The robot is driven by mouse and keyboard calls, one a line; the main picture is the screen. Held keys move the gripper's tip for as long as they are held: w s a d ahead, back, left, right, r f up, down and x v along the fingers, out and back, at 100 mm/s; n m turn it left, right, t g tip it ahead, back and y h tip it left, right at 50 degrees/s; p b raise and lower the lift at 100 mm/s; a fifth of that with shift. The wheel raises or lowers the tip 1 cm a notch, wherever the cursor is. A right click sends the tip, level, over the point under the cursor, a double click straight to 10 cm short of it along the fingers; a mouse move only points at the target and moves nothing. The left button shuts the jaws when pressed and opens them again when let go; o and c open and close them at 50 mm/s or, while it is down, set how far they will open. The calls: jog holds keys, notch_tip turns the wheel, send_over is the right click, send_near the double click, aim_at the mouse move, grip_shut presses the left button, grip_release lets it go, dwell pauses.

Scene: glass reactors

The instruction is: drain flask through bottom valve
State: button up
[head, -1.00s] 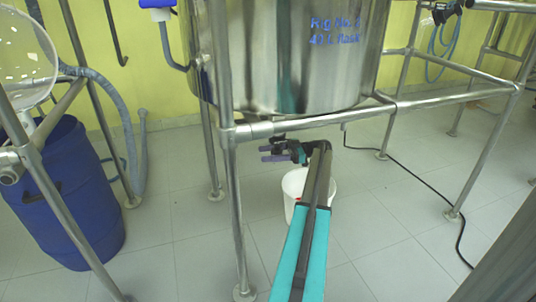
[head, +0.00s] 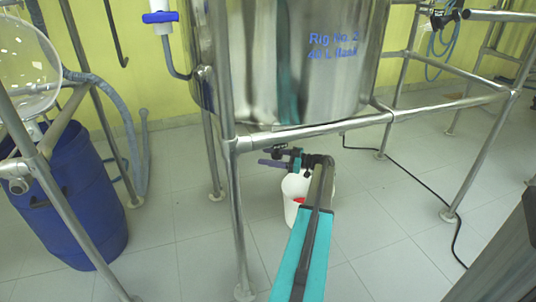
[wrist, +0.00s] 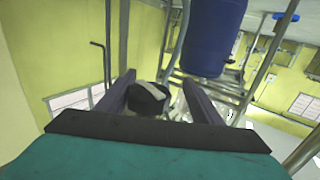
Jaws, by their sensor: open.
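The flask (head: 290,75) is a large shiny steel vessel labelled "Rig No. 2" in blue, held in a tubular frame in the head view. My gripper (head: 272,158) is below its underside, just under the frame's front rail. In the wrist view, my gripper (wrist: 158,82) has its two dark fingers apart. A black rounded part with a pale stripe (wrist: 150,98) lies between them; it looks like the bottom valve's handle. I cannot tell whether the fingers touch it. The valve's outlet is hidden.
The front rail (head: 320,130) runs just above my wrist, and a frame leg (head: 240,220) stands left of my arm. A blue drum (head: 70,200) stands at left. A black cable (head: 425,183) lies on the floor at right.

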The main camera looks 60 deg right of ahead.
jog(key=m+h+p, duration=0.1)
jog(key=m+h, duration=0.1)
jog(key=a+m+t+h+p, duration=0.1)
jog(key=h+p, duration=0.1)
jog(key=h, duration=0.1)
jog(key=shift+f+m, duration=0.1)
jog(key=shift+m, duration=0.3)
jog(key=shift+w, duration=0.1)
jog(key=o, duration=0.4)
jog(key=shift+f+h, duration=0.1)
jog(key=shift+h, duration=0.3)
jog(key=c, duration=0.3)
jog(key=shift+c, duration=0.2)
jog(key=shift+d+n+y+p, duration=0.2)
jog(key=shift+n+y+p, duration=0.2)
jog(key=shift+y+p, duration=0.25)
jog(key=shift+c, duration=0.2)
jog(key=shift+n+g+y+p, duration=0.5)
jog(key=shift+n+y+p, duration=0.65)
jog(key=shift+y, duration=0.5)
jog(key=shift+n+g+y+p, duration=0.5)
jog(key=shift+n+y+p, duration=0.45)
jog(key=shift+y+p, duration=0.55)
jog(key=c, duration=0.5)
jog(key=shift+n+y, duration=0.4)
jog(key=shift+y, duration=0.1)
jog(key=shift+c, duration=0.5)
